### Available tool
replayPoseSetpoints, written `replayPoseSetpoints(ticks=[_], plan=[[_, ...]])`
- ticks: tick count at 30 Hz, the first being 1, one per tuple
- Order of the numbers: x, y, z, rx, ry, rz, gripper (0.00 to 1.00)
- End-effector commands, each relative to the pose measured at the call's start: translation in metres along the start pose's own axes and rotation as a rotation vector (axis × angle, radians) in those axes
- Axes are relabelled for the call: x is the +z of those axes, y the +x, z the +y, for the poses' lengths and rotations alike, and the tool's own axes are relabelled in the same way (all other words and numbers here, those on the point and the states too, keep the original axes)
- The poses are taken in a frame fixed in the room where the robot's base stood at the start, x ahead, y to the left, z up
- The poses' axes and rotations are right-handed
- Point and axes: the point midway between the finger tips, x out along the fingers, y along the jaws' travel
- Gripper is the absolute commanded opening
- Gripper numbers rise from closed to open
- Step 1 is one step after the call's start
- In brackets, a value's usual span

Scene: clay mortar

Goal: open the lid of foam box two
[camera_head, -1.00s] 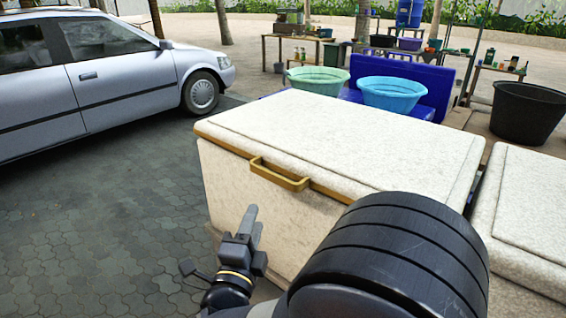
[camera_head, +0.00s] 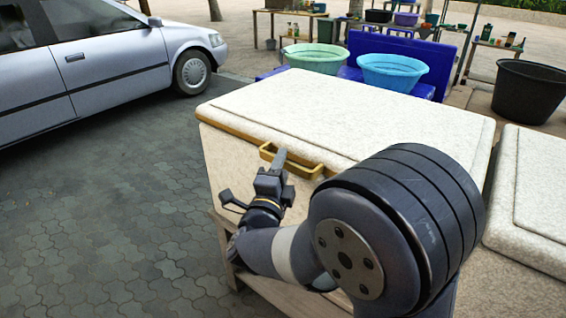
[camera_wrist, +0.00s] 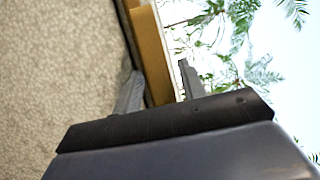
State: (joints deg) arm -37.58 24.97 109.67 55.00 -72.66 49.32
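A large white speckled foam box (camera_head: 235,170) stands in front of me with its lid (camera_head: 350,115) shut. A golden handle (camera_head: 310,168) sticks out from the lid's front edge. My gripper (camera_head: 280,156) is at the left part of this handle. In the wrist view the golden bar (camera_wrist: 153,55) passes between the two fingers of my gripper (camera_wrist: 159,78). One finger is on the box side of the bar, the other on its outer side. The fingers look open, with small gaps to the bar. My arm hides the box's lower right front.
A second white foam box (camera_head: 540,190) stands close on the right. A silver car (camera_head: 110,60) is parked at the left. Behind the box are a green basin (camera_head: 316,58), a blue basin (camera_head: 393,72) and a black tub (camera_head: 528,92). The paving (camera_head: 110,190) at left is clear.

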Motion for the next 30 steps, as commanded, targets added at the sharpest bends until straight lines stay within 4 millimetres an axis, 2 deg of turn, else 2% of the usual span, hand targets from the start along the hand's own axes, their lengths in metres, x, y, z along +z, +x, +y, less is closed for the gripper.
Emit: replayPoseSetpoints(ticks=[4,12,26,30], plan=[[-0.0002,0.0085,0.0000,0.000,-0.001,0.000,0.39],[0.0000,0.0095,0.0001,0.000,0.000,-0.001,0.39],[-0.0001,0.0092,0.0001,0.000,0.000,-0.001,0.02],[-0.0002,0.0092,0.0002,0.000,0.000,0.000,0.00]])
